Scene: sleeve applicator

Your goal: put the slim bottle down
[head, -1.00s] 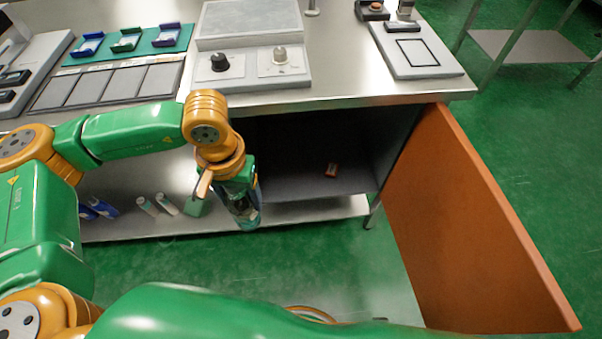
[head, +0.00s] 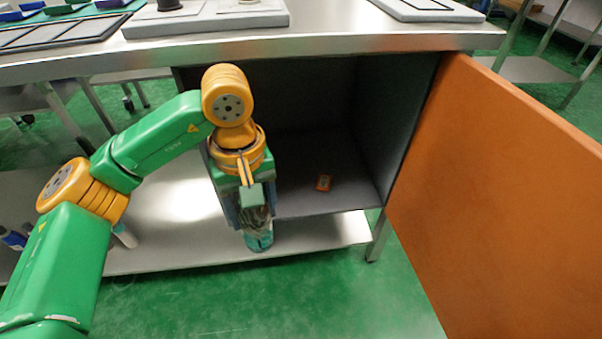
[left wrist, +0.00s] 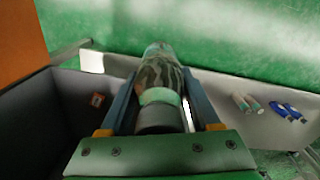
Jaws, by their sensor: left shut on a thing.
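The slim bottle (head: 258,234) is dark and greenish, with a teal end pointing down and toward me in the head view. My left gripper (head: 252,212) is shut on it and holds it in front of the open cabinet. In the left wrist view the bottle (left wrist: 160,78) lies between the two fingers (left wrist: 160,100), with a pale green band and a dark grey end near the palm. Whether it touches the lower shelf cannot be told. My right gripper is not in view.
The cabinet (head: 345,110) stands open, its orange door (head: 500,190) swung out at the right. A small orange-red box (head: 323,183) sits on its floor.

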